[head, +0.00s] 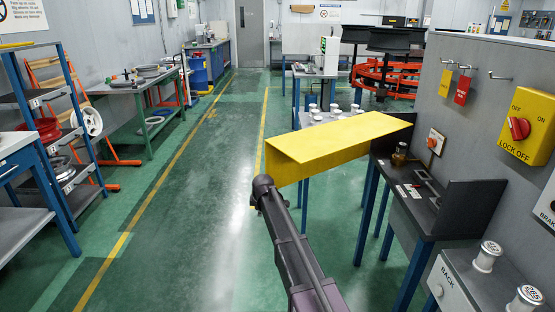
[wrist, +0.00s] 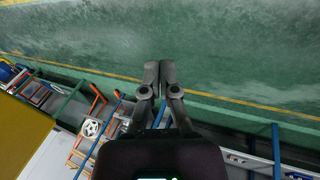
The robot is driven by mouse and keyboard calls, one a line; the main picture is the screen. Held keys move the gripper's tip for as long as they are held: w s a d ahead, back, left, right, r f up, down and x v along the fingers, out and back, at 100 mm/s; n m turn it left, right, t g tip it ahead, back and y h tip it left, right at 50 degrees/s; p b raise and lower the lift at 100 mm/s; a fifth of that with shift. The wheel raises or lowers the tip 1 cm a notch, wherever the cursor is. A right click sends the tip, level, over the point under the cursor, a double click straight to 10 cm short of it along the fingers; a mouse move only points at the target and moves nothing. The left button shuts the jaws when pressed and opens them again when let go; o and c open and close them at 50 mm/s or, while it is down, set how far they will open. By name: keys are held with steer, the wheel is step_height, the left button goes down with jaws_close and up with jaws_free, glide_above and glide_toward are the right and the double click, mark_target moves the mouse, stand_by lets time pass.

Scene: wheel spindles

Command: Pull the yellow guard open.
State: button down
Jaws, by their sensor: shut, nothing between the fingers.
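The yellow guard (head: 335,142) is a long folded panel. In the head view it juts out to the left from the dark bench fixture on the right, over the floor. My arm reaches up to the guard's near left end, and my gripper cannot be made out there. In the wrist view my gripper (wrist: 160,72) is shut, its two fingers together with nothing between them, over green floor. A yellow surface, likely the guard (wrist: 22,130), lies at the lower left, apart from the fingertips. The guard's hinge cannot be made out.
A dark bench (head: 420,205) stands at the right, below a wall with a yellow lock-off box (head: 527,124). A blue shelf rack (head: 65,150) stands left. The green aisle (head: 190,200) is clear.

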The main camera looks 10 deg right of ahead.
steer(key=s+d+r+m+t+y+p, duration=0.1)
steer(key=d+r+m+t+y, duration=0.15)
steer(key=r+y, duration=0.2)
steer(key=s+d+r+m+t+y, duration=0.1)
steer(key=s+r+m+t+y, duration=0.1)
steer(key=r+t+y, duration=0.3)
steer(key=m+t+h, duration=0.3)
steer(key=m+t, duration=0.2)
steer(key=m, duration=0.2)
glide_toward(280, 161)
steer(key=v, duration=0.3)
steer(key=shift+w+r+p, duration=0.25)
steer(key=shift+r+p, duration=0.05)
steer(key=shift+r, duration=0.05)
steer(key=shift+w+a, duration=0.15)
steer(key=x, duration=1.3)
steer(key=shift+f, duration=0.25)
steer(key=shift+w+a, duration=0.15)
steer(key=shift+w, duration=0.2)
steer(key=shift+a, duration=0.1)
